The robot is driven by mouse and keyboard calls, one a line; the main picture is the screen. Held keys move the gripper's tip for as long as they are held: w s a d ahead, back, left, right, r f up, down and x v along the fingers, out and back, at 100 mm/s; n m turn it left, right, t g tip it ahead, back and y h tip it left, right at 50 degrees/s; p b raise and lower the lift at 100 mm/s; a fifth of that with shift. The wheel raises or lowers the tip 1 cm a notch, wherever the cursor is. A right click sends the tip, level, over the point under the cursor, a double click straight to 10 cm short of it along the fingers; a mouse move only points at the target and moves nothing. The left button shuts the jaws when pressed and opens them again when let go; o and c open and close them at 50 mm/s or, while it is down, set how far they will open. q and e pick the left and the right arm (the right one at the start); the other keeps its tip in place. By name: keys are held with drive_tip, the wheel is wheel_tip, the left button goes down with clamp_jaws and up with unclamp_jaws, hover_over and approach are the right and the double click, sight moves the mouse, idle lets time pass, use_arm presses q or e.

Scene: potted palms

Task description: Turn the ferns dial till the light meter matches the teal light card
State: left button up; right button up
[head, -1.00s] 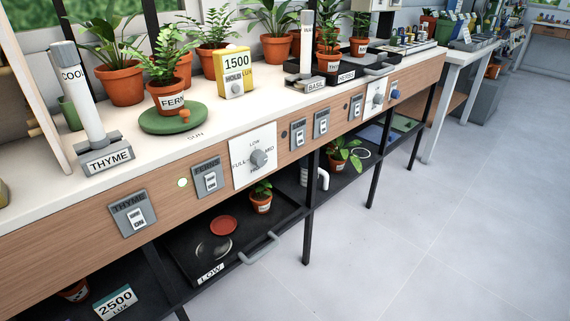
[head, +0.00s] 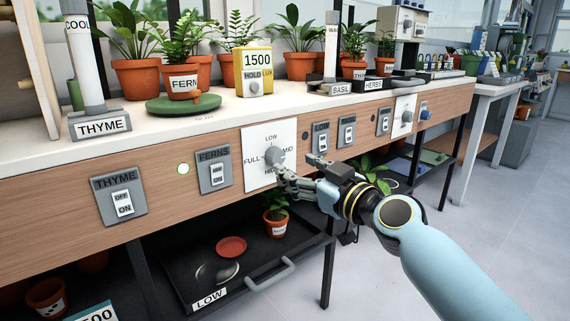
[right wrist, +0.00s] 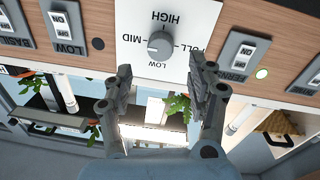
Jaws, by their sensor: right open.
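The grey dial (head: 275,156) sits on a white plate marked LOW, MID, HIGH and FULL, right of the FERNS switch (head: 214,170). It also shows in the right wrist view (right wrist: 160,44); its exact setting is hard to read. The yellow light meter (head: 254,72) on the bench reads 1500 LUX. The teal light card (head: 97,313) on the lower shelf is cut off by the frame's bottom edge; only "00" shows. My right gripper (head: 284,178) is open and empty just in front of the dial. In the right wrist view its fingers (right wrist: 166,75) are apart, short of the dial. My left gripper is out of view.
The THYME switch (head: 121,202) and a lit round lamp (head: 183,168) are left along the wooden front. More switches (head: 346,131) are right of the dial. A FERN pot (head: 183,87) stands on a green disc. A black tray (head: 185,283) with a handle sits below.

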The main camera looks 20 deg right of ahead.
sight(279, 159)
drive_tip(key=x, duration=0.5)
drive_tip(key=shift+w+a, duration=0.1)
drive_tip(key=shift+w, duration=0.2)
drive_tip(key=c, duration=1.1)
